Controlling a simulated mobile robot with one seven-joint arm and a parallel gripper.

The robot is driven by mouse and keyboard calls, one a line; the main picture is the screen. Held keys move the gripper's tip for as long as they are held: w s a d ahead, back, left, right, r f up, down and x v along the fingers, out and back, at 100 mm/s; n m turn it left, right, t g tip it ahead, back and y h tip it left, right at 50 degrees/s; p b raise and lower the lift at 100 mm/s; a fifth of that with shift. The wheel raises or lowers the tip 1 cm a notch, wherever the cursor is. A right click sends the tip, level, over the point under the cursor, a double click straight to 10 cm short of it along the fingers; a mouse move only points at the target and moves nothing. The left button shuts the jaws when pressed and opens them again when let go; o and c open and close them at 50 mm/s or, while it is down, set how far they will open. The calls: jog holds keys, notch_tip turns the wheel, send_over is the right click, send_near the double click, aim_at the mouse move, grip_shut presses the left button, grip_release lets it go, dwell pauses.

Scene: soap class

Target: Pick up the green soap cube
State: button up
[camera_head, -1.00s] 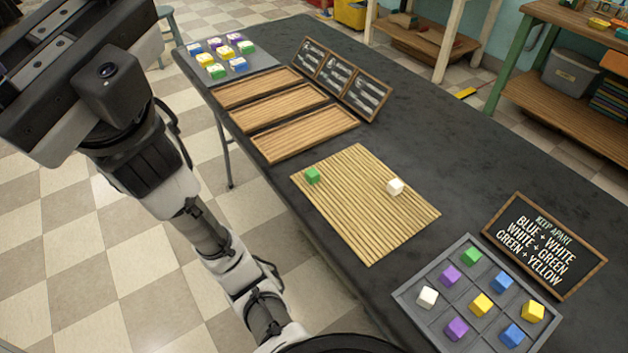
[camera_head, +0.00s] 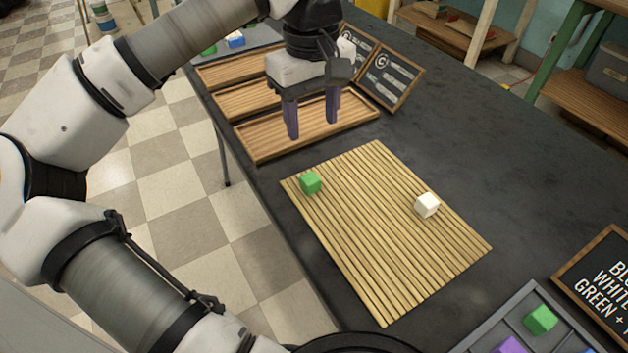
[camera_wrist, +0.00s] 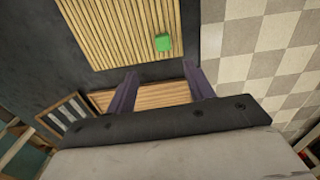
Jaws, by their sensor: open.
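My gripper (camera_head: 313,120) is open and empty, fingers pointing down, above the wooden trays and behind the green cube. In the wrist view the green cube (camera_wrist: 162,42) lies on the mat (camera_wrist: 115,30), beyond the gap between my two purple fingers (camera_wrist: 160,90). Another green cube (camera_head: 540,319) sits in a grey compartment tray at the lower right.
Wooden trays (camera_head: 350,131) stand behind the mat, with framed signs (camera_head: 390,78) beside them. The grey compartment tray (camera_head: 487,325) and a chalkboard sign (camera_head: 600,270) are at the lower right. Dark tabletop right of the mat is clear.

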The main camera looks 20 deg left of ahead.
aim_at(311, 178)
jog(key=f, duration=1.3)
jog(key=shift+s+a+f, duration=0.15)
jog(key=shift+a+f, duration=0.05)
jog(key=shift+f, duration=0.15)
jog(key=shift+c, duration=0.2)
jog(key=c, duration=1)
jog(key=shift+r, duration=0.1)
